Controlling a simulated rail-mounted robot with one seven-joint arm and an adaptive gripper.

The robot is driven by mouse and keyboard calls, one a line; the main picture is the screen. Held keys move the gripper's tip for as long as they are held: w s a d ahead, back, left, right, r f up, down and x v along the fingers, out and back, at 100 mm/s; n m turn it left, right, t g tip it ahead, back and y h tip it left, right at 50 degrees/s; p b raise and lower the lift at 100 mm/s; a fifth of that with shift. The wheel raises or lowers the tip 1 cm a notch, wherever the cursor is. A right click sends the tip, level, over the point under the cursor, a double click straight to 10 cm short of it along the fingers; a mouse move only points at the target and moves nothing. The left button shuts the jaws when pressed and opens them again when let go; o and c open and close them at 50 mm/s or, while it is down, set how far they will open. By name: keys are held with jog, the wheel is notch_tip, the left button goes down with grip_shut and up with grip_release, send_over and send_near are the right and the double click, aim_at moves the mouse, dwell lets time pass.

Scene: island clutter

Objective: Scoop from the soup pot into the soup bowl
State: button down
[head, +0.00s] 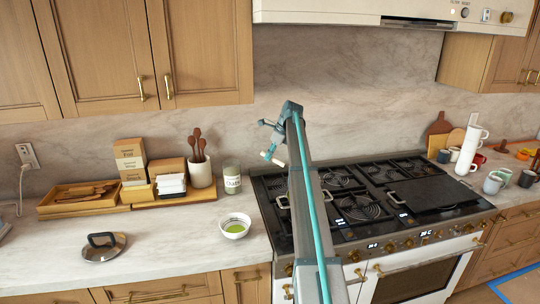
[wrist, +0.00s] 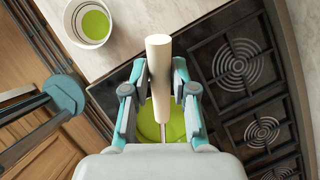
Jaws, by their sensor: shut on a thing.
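My gripper (wrist: 160,80) is shut on the cream handle of a ladle (wrist: 158,55), which also shows below my gripper (head: 268,140) in the head view (head: 278,162). A thin shaft runs down from the handle toward green soup in the soup pot (wrist: 149,122), below the gripper. The ladle's bowl is hidden, so I cannot tell whether it is in the soup. In the head view my arm hides most of the pot; a handle (head: 283,202) shows on the stove. The white soup bowl (head: 235,226) stands on the counter left of the stove, with green soup inside; it also shows in the wrist view (wrist: 71,32).
A round lid (head: 103,246) lies on the left counter. A wooden tray (head: 80,205), boxes, a utensil crock (head: 201,174) and a jar (head: 232,180) stand along the back. A black griddle (head: 433,194) covers the stove's right side. Counter around the bowl is clear.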

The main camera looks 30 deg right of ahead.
notch_tip(320, 180, down, 12)
jog(key=b, duration=0.1)
jog(key=shift+r+b, duration=0.25)
jog(key=shift+b, duration=0.15)
dwell(0.6)
dwell(1.1)
jog(key=shift+r+p, duration=0.15)
jog(key=shift+p, duration=0.15)
dwell(0.6)
jog(key=shift+r+p, duration=0.4)
jog(key=shift+r, duration=0.4)
dwell(0.7)
jog(key=shift+w+a+r, duration=0.3)
jog(key=shift+r, duration=0.55)
jog(key=shift+w+a+r, duration=0.3)
jog(key=shift+r, duration=0.5)
jog(key=shift+w+a+r, duration=0.3)
jog(key=shift+r, duration=0.55)
jog(key=shift+f, duration=0.1)
notch_tip(320, 180, down, 9)
jog(key=w+a+g+h, duration=0.1)
jog(key=g+h, duration=0.2)
jog(key=shift+w+a+g+h, duration=0.2)
jog(key=shift+a+g+h, duration=0.1)
jog(key=shift+h, duration=0.1)
